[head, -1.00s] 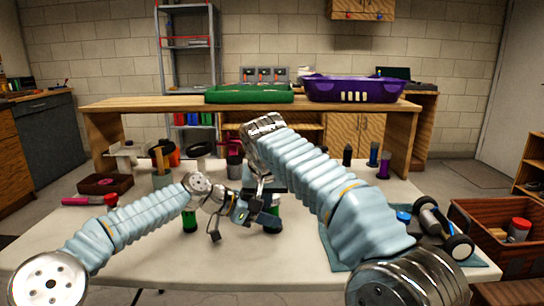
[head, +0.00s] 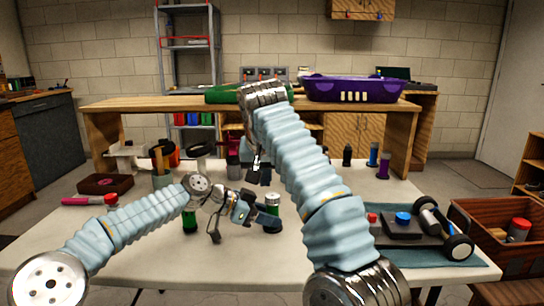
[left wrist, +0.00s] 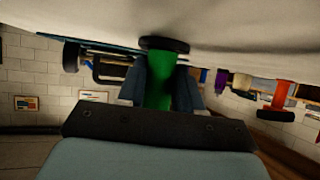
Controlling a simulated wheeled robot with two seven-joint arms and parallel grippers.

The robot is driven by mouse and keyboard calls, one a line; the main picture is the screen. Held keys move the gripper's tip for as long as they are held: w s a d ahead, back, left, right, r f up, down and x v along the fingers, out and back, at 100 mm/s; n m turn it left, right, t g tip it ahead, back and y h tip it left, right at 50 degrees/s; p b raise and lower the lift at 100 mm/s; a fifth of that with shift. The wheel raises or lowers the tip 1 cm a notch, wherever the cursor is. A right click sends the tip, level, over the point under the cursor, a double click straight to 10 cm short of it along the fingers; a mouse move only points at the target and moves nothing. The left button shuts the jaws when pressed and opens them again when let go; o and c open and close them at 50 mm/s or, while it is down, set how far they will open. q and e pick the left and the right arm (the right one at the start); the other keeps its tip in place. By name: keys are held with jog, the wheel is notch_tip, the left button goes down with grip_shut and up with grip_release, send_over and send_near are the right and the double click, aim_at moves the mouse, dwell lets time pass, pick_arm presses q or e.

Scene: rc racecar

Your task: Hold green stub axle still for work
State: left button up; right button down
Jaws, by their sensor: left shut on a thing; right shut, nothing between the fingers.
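The green stub axle (head: 272,200) stands upright on the white table, near the middle of the head view. My left gripper (head: 264,217) is shut on it from the left. In the left wrist view the green axle (left wrist: 158,88) sits between the two fingers, with its black disc (left wrist: 164,43) against the table, which appears at the top there. My right gripper (head: 259,178) is shut and empty, behind and above the axle, apart from it. A second green part (head: 189,220) stands on the table to the left.
A car chassis with wheels (head: 405,226) lies on a blue-green mat (head: 432,250) at right. A brown crate (head: 485,225) stands beyond the table's right edge. Several cups, wheels and bottles stand along the table's back. The table's front middle is clear.

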pick_arm(q)
jog(key=o, duration=1.1)
jog(key=shift+c, duration=0.2)
jog(key=v, duration=1.2)
jog(key=shift+f, duration=0.1)
